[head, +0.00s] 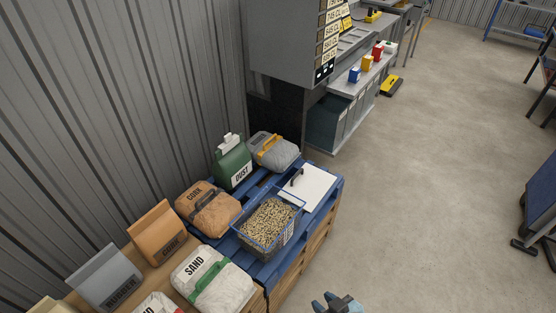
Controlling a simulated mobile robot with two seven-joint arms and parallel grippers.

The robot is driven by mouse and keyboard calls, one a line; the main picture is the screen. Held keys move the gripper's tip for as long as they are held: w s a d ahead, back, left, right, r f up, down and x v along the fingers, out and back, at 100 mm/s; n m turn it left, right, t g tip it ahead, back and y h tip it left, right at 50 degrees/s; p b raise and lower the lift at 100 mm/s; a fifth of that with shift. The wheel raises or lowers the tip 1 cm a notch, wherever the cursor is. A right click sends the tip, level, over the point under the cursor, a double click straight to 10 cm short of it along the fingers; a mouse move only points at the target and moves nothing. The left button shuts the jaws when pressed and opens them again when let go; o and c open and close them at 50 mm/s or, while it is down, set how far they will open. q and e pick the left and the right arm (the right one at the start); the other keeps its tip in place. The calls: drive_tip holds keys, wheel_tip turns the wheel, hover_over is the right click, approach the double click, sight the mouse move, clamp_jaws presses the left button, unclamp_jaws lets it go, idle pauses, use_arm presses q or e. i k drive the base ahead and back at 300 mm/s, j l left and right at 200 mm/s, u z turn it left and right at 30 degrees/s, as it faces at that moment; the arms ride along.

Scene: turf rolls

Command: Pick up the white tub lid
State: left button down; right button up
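A flat white lid (313,186) with a dark bar handle on its left part lies at the right end of the blue pallet (330,196). I take this for the white tub lid. It lies just behind and right of a blue-rimmed tub (246,240) full of pale granules. My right gripper (322,300) shows at the bottom edge, partly cut off. Its two teal fingertips look apart with nothing between them. It is over the floor, well short of the lid and not touching it. My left gripper is not in view.
Bags labelled cork (208,214), sand (225,285) and dust (232,170), and a grey bag (275,153), crowd the pallets along the corrugated wall. A grey cabinet (290,45) stands behind. The concrete floor (430,180) to the right is largely clear.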

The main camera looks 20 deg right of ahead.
sight(310, 183)
drive_tip(key=z, duration=0.8)
drive_tip(key=u, duration=0.45)
drive_tip(key=i+l+u, duration=0.1)
drive_tip(key=u, duration=0.4)
drive_tip(key=l+u, duration=0.15)
drive_tip(key=u, duration=0.3)
drive_tip(key=i+l+u, duration=0.1)
drive_tip(key=l+u, duration=0.25)
drive_tip(key=l, duration=0.15)
drive_tip(key=l+u, duration=0.55)
drive_tip(key=l, duration=0.45)
drive_tip(key=l+u, duration=0.2)
drive_tip(key=l, duration=0.4)
drive_tip(key=k+l, duration=0.1)
drive_tip(key=l, duration=0.8)
drive_tip(key=k+l, duration=0.15)
drive_tip(key=l, duration=0.25)
drive_tip(key=k+l, duration=0.1)
drive_tip(key=l, duration=0.35)
drive_tip(key=i+u, duration=0.05)
